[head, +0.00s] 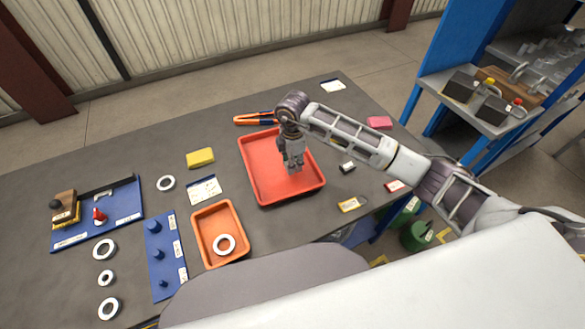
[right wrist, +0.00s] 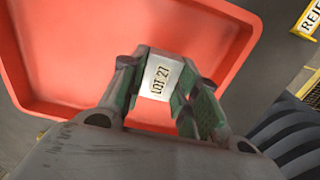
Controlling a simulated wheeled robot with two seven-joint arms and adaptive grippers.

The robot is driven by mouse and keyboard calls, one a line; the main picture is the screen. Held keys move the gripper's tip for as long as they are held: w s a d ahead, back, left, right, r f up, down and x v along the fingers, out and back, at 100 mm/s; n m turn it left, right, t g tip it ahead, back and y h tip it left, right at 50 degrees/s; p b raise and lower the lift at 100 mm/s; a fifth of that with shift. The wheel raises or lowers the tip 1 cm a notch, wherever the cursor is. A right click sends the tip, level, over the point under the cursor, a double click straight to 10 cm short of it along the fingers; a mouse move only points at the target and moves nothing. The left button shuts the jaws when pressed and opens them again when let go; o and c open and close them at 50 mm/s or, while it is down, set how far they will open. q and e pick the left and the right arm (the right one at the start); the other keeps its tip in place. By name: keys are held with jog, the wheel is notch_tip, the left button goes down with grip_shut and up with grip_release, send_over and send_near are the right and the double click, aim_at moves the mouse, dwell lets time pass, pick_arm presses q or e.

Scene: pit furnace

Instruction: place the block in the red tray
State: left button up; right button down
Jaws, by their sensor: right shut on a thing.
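The large red tray (head: 258,171) lies on the grey table, and its floor and rim fill much of the right wrist view (right wrist: 60,62). My right gripper (head: 293,170) points down over the tray. In the right wrist view my right gripper (right wrist: 160,95) is shut on a pale metal block (right wrist: 160,76) marked "LOT 27". The block is over the tray; I cannot tell whether it touches the tray floor. In the head view the block is mostly hidden by the gripper. My left gripper is not in view.
A smaller orange tray (head: 205,220) holding a white ring stands left of the red tray. A yellow sponge (head: 200,158), orange-handled pliers (head: 254,119), a pink block (head: 379,123) and a blue peg board (head: 167,270) lie around. A blue shelf stands at the right.

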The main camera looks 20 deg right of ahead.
jog(key=shift+f, duration=0.1)
jog(key=shift+f, duration=1.75)
jog(key=shift+f, duration=0.1)
jog(key=c, duration=1.1)
grip_release()
jog(key=shift+r, duration=0.2)
notch_tip(320, 180, up, 12)
jog(key=shift+f+b, duration=0.1)
jog(key=shift+b, duration=0.5)
